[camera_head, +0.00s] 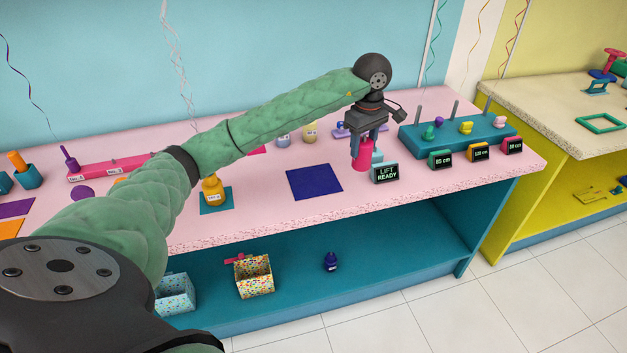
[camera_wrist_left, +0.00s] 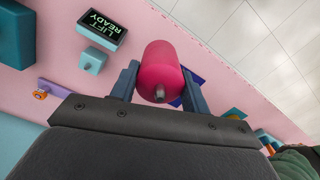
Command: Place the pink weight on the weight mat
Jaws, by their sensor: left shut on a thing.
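The pink weight (camera_head: 361,154) is a pink-red cylinder between the fingers of my left gripper (camera_head: 364,138), which is shut on it and points down. The weight hangs over the right part of the pink table, just left of a "LIFT READY" display (camera_head: 385,173). In the left wrist view the pink weight (camera_wrist_left: 161,72) fills the space between the fingers of my left gripper (camera_wrist_left: 160,88). A dark blue square mat (camera_head: 314,182), likely the weight mat, lies bare to the left of the weight. My right gripper is not in view.
A yellow weight (camera_head: 212,192) stands on a small teal mat left of the blue mat. A teal block (camera_head: 455,138) with pegs and small coloured pieces stands at the right, with several height displays before it. The pink table (camera_head: 262,212) is clear around the blue mat.

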